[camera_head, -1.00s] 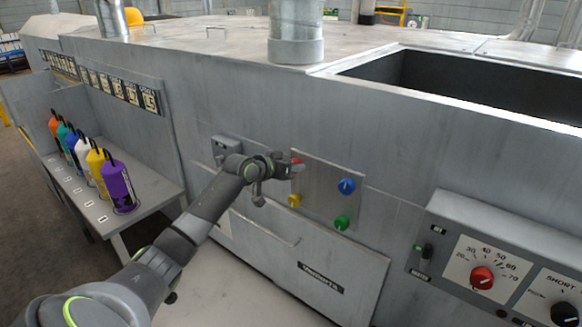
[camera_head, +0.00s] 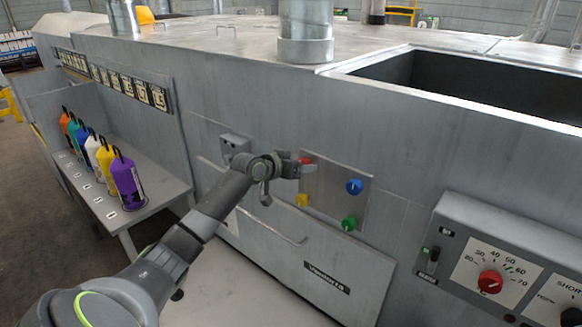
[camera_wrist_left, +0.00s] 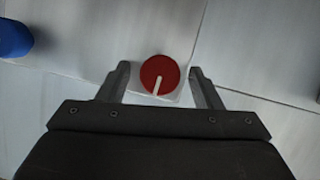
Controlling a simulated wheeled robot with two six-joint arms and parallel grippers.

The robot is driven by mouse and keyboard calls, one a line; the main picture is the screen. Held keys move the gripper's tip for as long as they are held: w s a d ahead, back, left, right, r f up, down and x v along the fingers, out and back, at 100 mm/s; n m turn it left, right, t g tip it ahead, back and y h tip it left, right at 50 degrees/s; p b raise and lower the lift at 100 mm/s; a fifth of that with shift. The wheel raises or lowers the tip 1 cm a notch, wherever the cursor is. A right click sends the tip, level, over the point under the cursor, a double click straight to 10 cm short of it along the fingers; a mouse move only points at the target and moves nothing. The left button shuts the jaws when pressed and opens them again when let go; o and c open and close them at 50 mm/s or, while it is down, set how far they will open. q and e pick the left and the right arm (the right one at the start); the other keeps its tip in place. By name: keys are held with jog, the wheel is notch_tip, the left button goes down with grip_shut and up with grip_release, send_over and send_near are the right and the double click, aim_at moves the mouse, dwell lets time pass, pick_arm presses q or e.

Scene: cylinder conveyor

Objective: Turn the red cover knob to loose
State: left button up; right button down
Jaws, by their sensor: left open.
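The red cover knob (camera_head: 306,159) is at the upper left corner of a square metal cover plate (camera_head: 330,186), partly hidden by my gripper in the head view. In the left wrist view the red knob (camera_wrist_left: 160,74) is round, with a white pointer line aimed down and slightly left. My left gripper (camera_head: 303,167) is at the knob. In the wrist view its open fingers (camera_wrist_left: 160,76) stand on either side of the knob, with a gap visible on each side.
A blue knob (camera_head: 354,187), a yellow knob (camera_head: 302,200) and a green knob (camera_head: 349,223) sit at the plate's other corners. A grey control box (camera_head: 447,228) with dials juts out at the right. A shelf (camera_head: 160,195) with several coloured bottles is at the left.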

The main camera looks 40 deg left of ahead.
pick_arm(q)
jog(key=b+v, duration=0.5)
jog(key=v, duration=1.2)
jog(key=shift+b, duration=0.3)
jog(key=shift+s+d, duration=0.15)
